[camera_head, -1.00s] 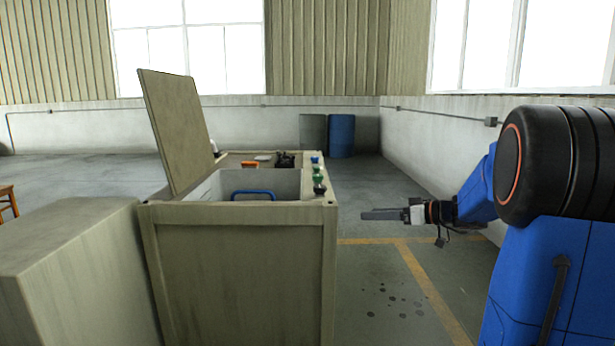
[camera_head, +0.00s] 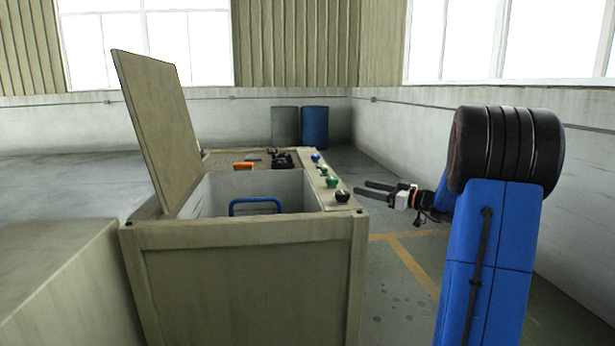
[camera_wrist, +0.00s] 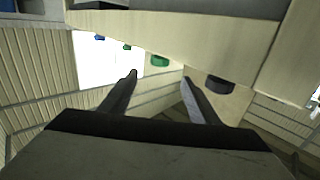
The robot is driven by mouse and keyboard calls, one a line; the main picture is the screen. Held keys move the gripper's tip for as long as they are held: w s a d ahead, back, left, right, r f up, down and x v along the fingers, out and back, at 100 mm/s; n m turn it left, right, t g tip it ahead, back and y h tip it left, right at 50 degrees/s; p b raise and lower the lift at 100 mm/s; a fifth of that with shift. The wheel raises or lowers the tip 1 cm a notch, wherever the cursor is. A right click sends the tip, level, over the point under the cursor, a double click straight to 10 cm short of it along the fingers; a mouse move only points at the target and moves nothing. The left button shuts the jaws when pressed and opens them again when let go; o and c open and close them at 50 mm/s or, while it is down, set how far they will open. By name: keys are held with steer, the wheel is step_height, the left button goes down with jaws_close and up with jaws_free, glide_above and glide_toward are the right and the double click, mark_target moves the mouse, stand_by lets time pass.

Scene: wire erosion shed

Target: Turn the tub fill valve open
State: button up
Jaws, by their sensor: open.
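A row of round knobs lines the right rim of the beige machine tub (camera_head: 250,235): a blue knob (camera_head: 315,157), a smaller green knob (camera_head: 323,170), a larger green knob (camera_head: 332,181) and a black knob (camera_head: 342,196) nearest. I cannot tell from any marking which is the tub fill valve. My gripper (camera_head: 362,188) is open and empty, just right of the black knob in the head view. In the wrist view, the larger green knob (camera_wrist: 159,60) lies beyond the gap between my fingertips (camera_wrist: 160,74). The black knob (camera_wrist: 219,83) is right of the fingers.
The tub's lid (camera_head: 160,125) stands raised at the left. A blue handle (camera_head: 256,206) shows inside the tub. An orange item (camera_head: 243,166) lies on the back deck. A beige box (camera_head: 65,285) stands front left. Blue (camera_head: 314,128) and grey drums stand by the far wall.

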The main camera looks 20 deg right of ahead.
mark_target(322, 188)
steer(key=x, duration=1.8)
steer(key=shift+w, duration=0.2)
steer(key=c, duration=1.1)
steer(key=shift+o, duration=0.2)
steer(key=n+g+y, duration=0.1)
steer(key=y, duration=0.1)
steer(key=a+n+g+y, duration=0.1)
steer(key=n+g+y, duration=0.1)
steer(key=s+n+g+y, duration=0.1)
steer(key=n+g+y, duration=0.1)
steer(key=shift+a+f, duration=0.1)
steer(key=shift+a, duration=0.05)
steer(key=shift+s+a+n+g+y, duration=0.1)
steer(key=shift+s+n+g+y, duration=0.3)
steer(key=shift+n+g, duration=0.75)
steer(key=shift+s+a+n+g+y, duration=0.2)
steer(key=shift+n+g+y, duration=0.45)
steer(key=shift+g, duration=0.85)
steer(key=shift+s+a+n+g+y, duration=0.1)
steer(key=shift+s+n+g+y, duration=0.3)
steer(key=shift+n+g, duration=0.75)
steer(key=shift+g, duration=0.3)
